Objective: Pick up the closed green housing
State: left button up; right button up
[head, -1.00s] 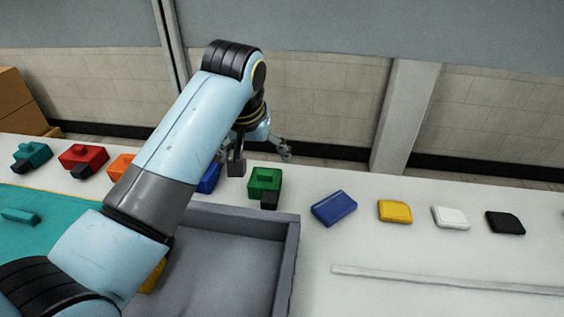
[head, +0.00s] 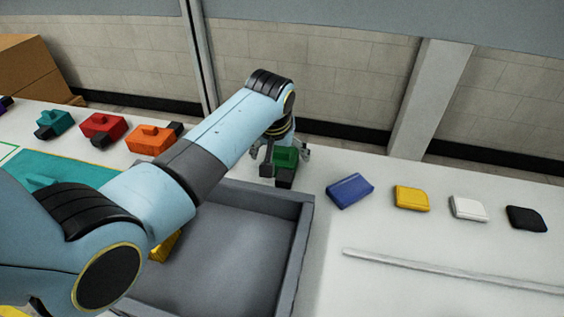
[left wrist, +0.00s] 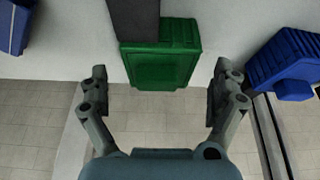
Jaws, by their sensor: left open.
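The green housing (head: 286,157) stands on the white table near its back edge, with a dark block (head: 285,177) at its front. In the left wrist view the green housing (left wrist: 163,67) lies ahead between the fingers, with the dark block (left wrist: 135,18) against it. My left gripper (head: 287,160) is open, its fingers on either side of the green housing in the head view. In the left wrist view the open left gripper (left wrist: 160,72) shows a gap between each finger and the housing. My right gripper is not in view.
A grey tray (head: 305,235) stands in front. Teal (head: 55,123), red (head: 103,125) and orange (head: 150,138) housings are to the left. A blue housing (left wrist: 285,62) shows in the wrist view. Blue (head: 349,190), yellow (head: 411,198), white (head: 468,208) and black (head: 526,218) pieces lie right.

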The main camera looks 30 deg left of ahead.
pick_arm(q)
jog(key=c, duration=1.3)
jog(key=shift+c, duration=0.7)
jog(key=shift+r, duration=0.2)
